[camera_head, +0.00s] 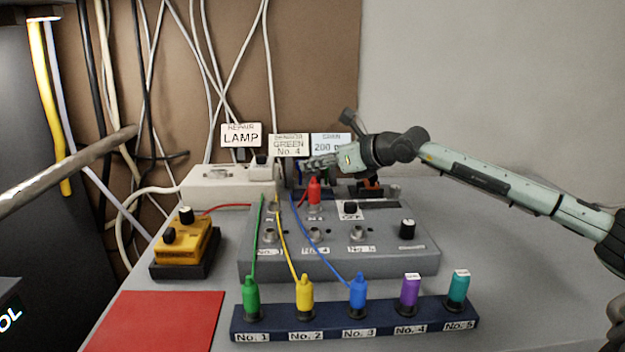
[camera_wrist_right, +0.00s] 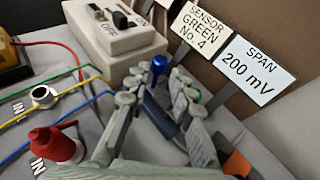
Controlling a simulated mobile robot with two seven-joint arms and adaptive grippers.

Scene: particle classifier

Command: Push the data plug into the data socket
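My right gripper (camera_head: 318,163) is behind the grey panel (camera_head: 275,263), near the label cards. In the right wrist view its fingers (camera_wrist_right: 155,88) are apart. A blue cap (camera_wrist_right: 158,65) and a dark blue block (camera_wrist_right: 160,118) show between and beyond the fingers; I cannot tell whether they touch. A bit of green (camera_wrist_right: 197,97) shows behind one finger. A red plug (camera_head: 314,190) stands upright on the panel's back part and also shows in the wrist view (camera_wrist_right: 55,145). No part is marked as the data plug or data socket, so I cannot tell which they are. My left gripper is not in view.
A navy rack (camera_head: 280,325) in front holds several coloured plugs; green, yellow and blue wires cross the panel. A white power strip (camera_head: 220,188), a yellow box (camera_head: 186,245) and a red mat (camera_head: 155,322) lie left. Label cards (camera_head: 290,145) stand close behind. The table's right side is clear.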

